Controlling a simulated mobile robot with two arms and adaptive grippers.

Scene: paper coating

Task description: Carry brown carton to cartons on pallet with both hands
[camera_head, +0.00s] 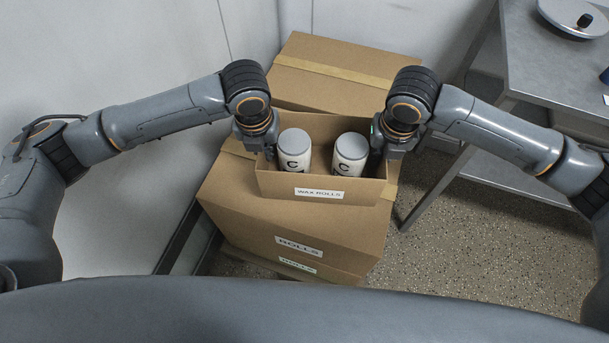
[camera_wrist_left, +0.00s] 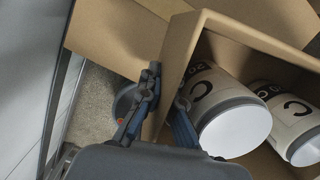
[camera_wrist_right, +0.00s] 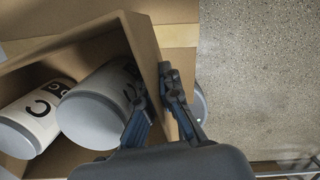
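The open brown carton (camera_head: 275,187), labelled WAX ROLLS, holds two white rolls with grey ends (camera_head: 295,150) (camera_head: 350,153). It is level, over the stacked closed cartons (camera_head: 300,225) labelled ROLLS; I cannot tell whether it touches them. My left gripper (camera_head: 268,152) is at its left wall, with a finger on each side of the wall (camera_wrist_left: 178,75), seemingly pinching it. My right gripper (camera_head: 377,160) is at its right wall in the same way, and the wall (camera_wrist_right: 140,45) runs between its fingers. The pallet (camera_head: 285,264) barely shows under the stack.
Another closed carton with tape (camera_head: 330,72) stands behind. A grey metal table (camera_head: 550,70) with a round grey device (camera_head: 580,15) is at the right, its leg (camera_head: 435,190) close to the stack. White walls are at the left and back. Speckled floor (camera_head: 480,235) is clear at the right.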

